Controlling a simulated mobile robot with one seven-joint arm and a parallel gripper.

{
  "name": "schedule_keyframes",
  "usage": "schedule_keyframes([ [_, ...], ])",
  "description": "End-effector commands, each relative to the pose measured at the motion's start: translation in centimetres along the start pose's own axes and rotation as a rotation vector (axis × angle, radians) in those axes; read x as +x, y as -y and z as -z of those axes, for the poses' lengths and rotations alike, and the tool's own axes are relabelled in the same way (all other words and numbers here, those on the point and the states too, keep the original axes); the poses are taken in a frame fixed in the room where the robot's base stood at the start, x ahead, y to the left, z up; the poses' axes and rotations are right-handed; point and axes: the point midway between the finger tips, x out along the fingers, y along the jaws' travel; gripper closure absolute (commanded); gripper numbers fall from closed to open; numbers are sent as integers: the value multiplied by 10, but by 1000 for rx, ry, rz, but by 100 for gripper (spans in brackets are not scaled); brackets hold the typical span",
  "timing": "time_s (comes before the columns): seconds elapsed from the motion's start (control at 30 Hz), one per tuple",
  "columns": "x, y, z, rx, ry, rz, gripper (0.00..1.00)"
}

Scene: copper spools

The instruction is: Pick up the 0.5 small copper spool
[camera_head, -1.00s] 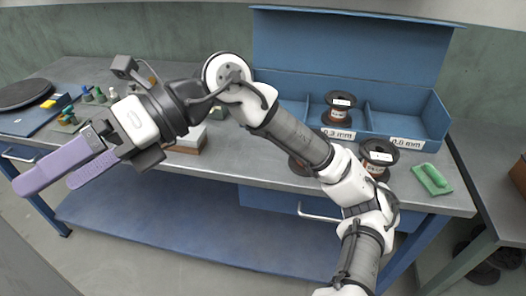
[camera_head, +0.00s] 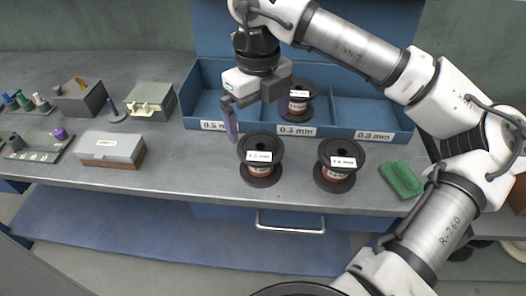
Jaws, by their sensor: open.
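Two dark-flanged copper spools stand on the bench in front of the blue bin. The left spool (camera_head: 260,170) has a small label that seems to read 0.5 mm. The right spool (camera_head: 338,176) has a label too small to read surely. A third spool (camera_head: 299,108) stands in the bin's middle compartment, marked 0.3 mm. One purple finger shows clearly; the other is partly hidden by the gripper body. Nothing is between the fingers.
The blue bin (camera_head: 345,132) has three compartments; the left, marked 0.5 mm, and the right look empty. A green sponge-like block (camera_head: 401,179) lies right of the spools. A grey-and-brown box (camera_head: 111,150) and green fixture (camera_head: 150,103) stand left. My arm crosses the right side.

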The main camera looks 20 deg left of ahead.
Motion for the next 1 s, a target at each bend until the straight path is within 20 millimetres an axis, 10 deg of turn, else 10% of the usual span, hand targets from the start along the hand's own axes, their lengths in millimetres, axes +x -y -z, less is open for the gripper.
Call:
schedule_keyframes([
  [0.3, 54, 0, 0, -1, 0, -4, 0],
  [1.0, 113, 2, 1, -2, 3, -2, 0],
])
